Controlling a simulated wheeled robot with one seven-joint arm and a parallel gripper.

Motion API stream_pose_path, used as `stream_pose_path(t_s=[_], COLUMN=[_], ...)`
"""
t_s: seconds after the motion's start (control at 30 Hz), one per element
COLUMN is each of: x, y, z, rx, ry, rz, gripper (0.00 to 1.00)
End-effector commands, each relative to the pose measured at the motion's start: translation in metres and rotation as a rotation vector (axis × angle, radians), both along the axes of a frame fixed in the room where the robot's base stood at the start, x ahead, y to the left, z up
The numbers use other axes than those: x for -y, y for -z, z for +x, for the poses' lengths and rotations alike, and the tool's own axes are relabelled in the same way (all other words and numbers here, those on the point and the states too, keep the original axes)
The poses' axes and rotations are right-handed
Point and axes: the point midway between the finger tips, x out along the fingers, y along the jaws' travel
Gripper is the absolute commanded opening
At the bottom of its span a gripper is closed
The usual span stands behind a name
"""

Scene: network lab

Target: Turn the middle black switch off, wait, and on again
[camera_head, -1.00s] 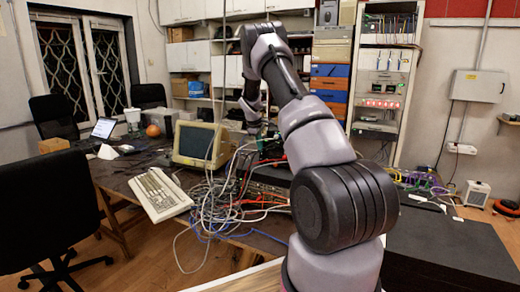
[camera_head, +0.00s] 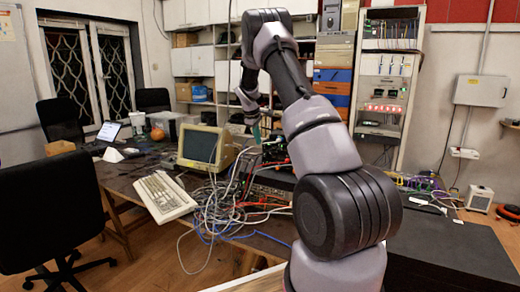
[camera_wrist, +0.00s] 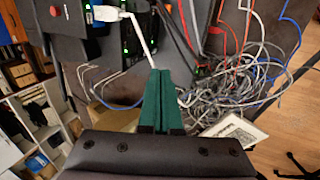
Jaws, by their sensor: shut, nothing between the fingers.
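My gripper (camera_head: 256,133) hangs at the end of the arm above the back of the table, near black devices with small green lights (camera_head: 275,150). In the wrist view its two green fingers (camera_wrist: 160,74) are pressed together with nothing between them. Their tips lie in front of a black device with green lights (camera_wrist: 132,40). A white cable with a white plug (camera_wrist: 108,14) runs past the tips. A flat black unit (camera_head: 270,186) sits lower on the table. I cannot tell which device is the middle switch, its power state, or whether the fingertips touch anything.
A tangle of grey, red and blue cables (camera_head: 215,205) spills over the table's front edge. A beige monitor (camera_head: 205,148) and a keyboard (camera_head: 165,196) stand to the left. A black chair (camera_head: 50,210) is at the near left. Equipment racks (camera_head: 385,90) stand behind.

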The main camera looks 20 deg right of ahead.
Motion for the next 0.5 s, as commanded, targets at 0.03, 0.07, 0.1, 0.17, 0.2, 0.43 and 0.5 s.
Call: stream_pose_path(t_s=[0.03,0.07,0.1,0.17,0.2,0.43,0.5], x=[-0.002,-0.003,-0.004,-0.005,-0.005,-0.007,-0.007], y=[-0.012,-0.017,-0.023,-0.031,-0.034,-0.043,-0.043], z=[0.0,-0.001,-0.002,-0.003,-0.003,-0.005,-0.005], rx=[0.004,0.003,0.003,0.003,0.002,0.0,0.0], ry=[-0.001,-0.001,-0.001,-0.001,-0.002,-0.001,-0.001], rz=[-0.001,0.0,-0.001,0.0,-0.001,0.0,0.0], gripper=[0.0,0.0,0.0,0.0,0.0,0.0,0.0])
